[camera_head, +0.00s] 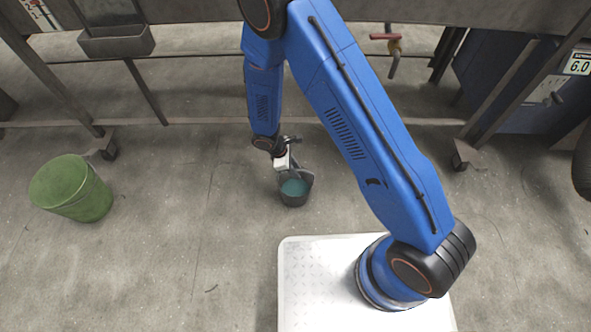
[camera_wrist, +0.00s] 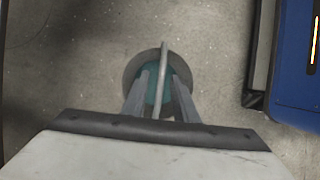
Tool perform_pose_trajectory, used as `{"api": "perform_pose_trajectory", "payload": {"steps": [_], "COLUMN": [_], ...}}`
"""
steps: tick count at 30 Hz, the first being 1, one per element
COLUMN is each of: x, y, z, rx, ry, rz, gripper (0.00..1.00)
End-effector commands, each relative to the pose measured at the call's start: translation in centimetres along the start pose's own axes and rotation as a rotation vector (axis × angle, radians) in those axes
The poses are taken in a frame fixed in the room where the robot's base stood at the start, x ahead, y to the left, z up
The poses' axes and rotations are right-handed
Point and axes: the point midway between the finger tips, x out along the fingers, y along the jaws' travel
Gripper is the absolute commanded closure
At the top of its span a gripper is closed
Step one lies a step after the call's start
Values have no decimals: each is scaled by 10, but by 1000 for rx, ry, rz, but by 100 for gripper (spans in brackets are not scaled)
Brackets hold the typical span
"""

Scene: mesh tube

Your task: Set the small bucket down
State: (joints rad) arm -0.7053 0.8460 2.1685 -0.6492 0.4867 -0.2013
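The small bucket (camera_head: 294,196) is dark grey with a teal inside. It stands upright below my gripper (camera_head: 288,166), just beyond my white base. In the wrist view the bucket (camera_wrist: 137,70) is seen from above, with its grey handle (camera_wrist: 163,65) raised across its mouth. The two fingers of my gripper (camera_wrist: 162,82) reach down on either side of the handle, with a visible gap at each side, so the gripper looks open. The fingers hide part of the bucket. The bucket appears at or close to the floor; its underside is hidden.
A larger green bucket (camera_head: 72,188) stands on the concrete floor at left. A metal bench frame with caster wheels (camera_head: 461,157) crosses behind. A grey bin (camera_head: 117,42) hangs from it at upper left. A blue cabinet (camera_head: 500,80) is at right. Floor around the small bucket is clear.

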Motion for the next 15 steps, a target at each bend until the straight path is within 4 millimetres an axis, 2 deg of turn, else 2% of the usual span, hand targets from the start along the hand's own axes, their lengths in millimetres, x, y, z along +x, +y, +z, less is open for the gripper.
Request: {"api": "perform_pose_trajectory", "payload": {"steps": [10,15], "x": [-2,-17], "y": [0,1], "z": [0,1], "rx": [1,1], "ry": [1,2], "rz": [0,3], "gripper": [71,71]}}
